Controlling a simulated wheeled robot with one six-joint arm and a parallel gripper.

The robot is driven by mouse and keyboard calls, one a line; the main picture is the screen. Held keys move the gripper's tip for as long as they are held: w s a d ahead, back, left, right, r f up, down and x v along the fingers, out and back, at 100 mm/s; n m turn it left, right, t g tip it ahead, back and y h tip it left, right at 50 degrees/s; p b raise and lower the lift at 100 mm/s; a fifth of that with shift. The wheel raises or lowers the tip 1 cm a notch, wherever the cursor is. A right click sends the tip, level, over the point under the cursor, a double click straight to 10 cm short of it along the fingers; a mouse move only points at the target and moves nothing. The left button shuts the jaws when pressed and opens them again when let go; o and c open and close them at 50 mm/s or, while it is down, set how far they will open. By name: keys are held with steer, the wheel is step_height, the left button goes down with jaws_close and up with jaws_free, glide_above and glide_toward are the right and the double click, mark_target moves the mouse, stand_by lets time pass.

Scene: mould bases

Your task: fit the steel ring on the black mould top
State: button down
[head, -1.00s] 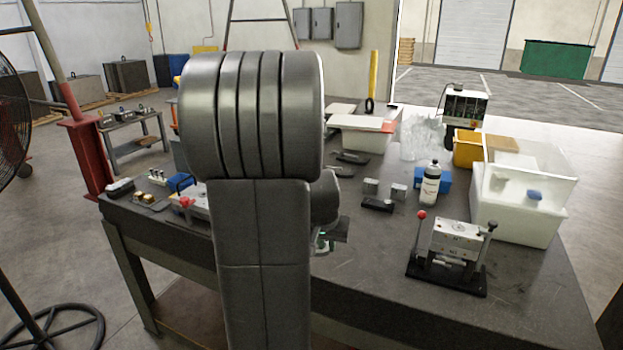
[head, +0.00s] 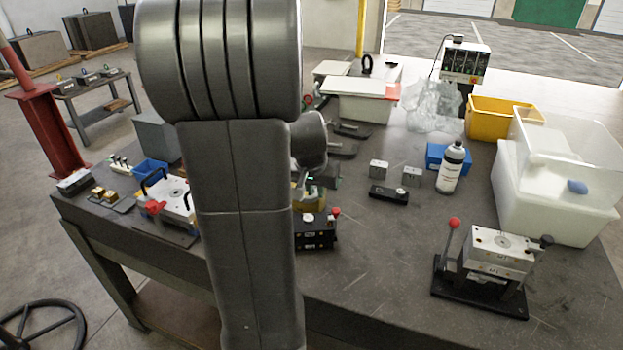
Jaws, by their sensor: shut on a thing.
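The black mould (head: 316,236) stands on the bench just right of my arm, with a red-knobbed lever at its right. My gripper (head: 312,190) shows only in part behind my arm, above and slightly beyond the black mould. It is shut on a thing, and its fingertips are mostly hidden. I cannot make out the steel ring clearly, and no loose ring shows on the bench.
A steel mould on a black base (head: 497,255) stands at the right front. A white mould plate (head: 176,200) with a red handle lies left of my arm. A white bottle (head: 451,168), small steel blocks and bins stand farther back. The bench's centre front is clear.

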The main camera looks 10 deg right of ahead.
steer(key=shift+s+f+b, duration=0.2)
steer(key=shift+f+b, duration=0.3)
steer(key=shift+f, duration=0.2)
steer(key=shift+f+b, duration=1.5)
steer(key=shift+f, duration=0.85)
steer(key=shift+f+b, duration=0.55)
steer(key=shift+b, duration=0.15)
steer(key=shift+r, duration=0.5)
steer(key=shift+f+b, duration=0.4)
steer(key=shift+f, duration=0.3)
stand_by(0.6)
steer(key=shift+r, duration=0.25)
steer(key=shift+r+p, duration=0.45)
steer(key=shift+f+b, duration=0.4)
stand_by(1.3)
